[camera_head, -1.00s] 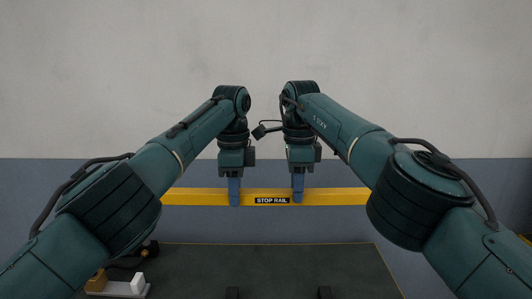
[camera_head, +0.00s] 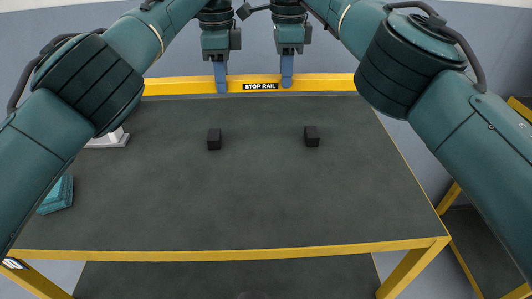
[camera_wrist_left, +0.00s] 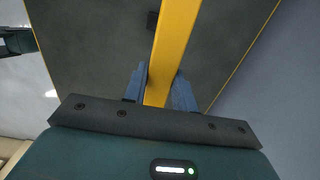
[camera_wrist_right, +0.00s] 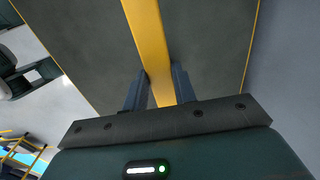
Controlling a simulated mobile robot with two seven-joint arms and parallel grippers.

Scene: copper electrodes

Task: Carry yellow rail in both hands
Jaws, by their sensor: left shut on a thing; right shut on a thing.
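The yellow rail (camera_head: 180,86) with a black "STOP RAIL" label lies level across the head view, at the far edge of the table. My left gripper (camera_head: 221,86) is shut on the rail just left of the label. My right gripper (camera_head: 287,82) is shut on it just right of the label. In the left wrist view the rail (camera_wrist_left: 172,45) runs between the blue fingers (camera_wrist_left: 160,88). In the right wrist view the rail (camera_wrist_right: 150,40) also passes between the fingers (camera_wrist_right: 157,90). The rail's ends are hidden behind my arms in the head view.
A dark table (camera_head: 250,200) with yellow edging fills the middle. Two small black blocks (camera_head: 214,139) (camera_head: 312,136) stand on it, apart. A white item (camera_head: 108,139) and a teal item (camera_head: 58,194) sit at its left, partly hidden by my arm. The table's centre front is clear.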

